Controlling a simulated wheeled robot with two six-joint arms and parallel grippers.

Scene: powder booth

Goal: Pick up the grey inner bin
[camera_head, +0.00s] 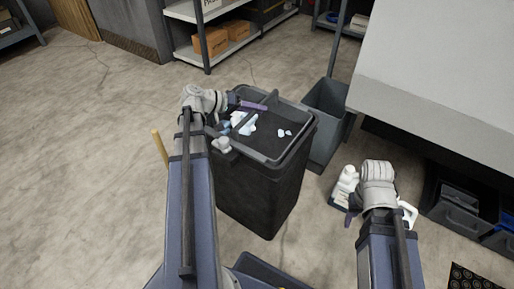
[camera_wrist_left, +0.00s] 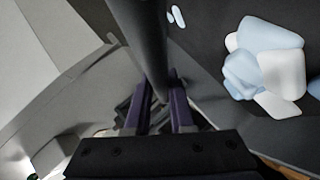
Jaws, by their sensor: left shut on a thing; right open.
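The grey inner bin (camera_head: 268,138) sits inside a tall black outer bin (camera_head: 258,195), its rim near the outer bin's top. White and pale blue crumpled scraps lie in it, also seen large in the left wrist view (camera_wrist_left: 268,65). A dark bar handle (camera_head: 270,98) spans its opening. My left gripper (camera_head: 260,108) is over the opening, shut on this handle; in the left wrist view the handle (camera_wrist_left: 152,45) runs between the purple fingers. My right gripper (camera_head: 350,216) is open, low at the right, apart from the bin. Its fingertips are mostly hidden.
A second grey bin (camera_head: 325,125) stands close behind to the right. White bottles (camera_head: 346,182) stand on the floor by my right gripper. A large light grey booth body (camera_head: 440,70) overhangs at right. Shelving with orange boxes (camera_head: 211,41) is at the back. The floor at left is mostly clear.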

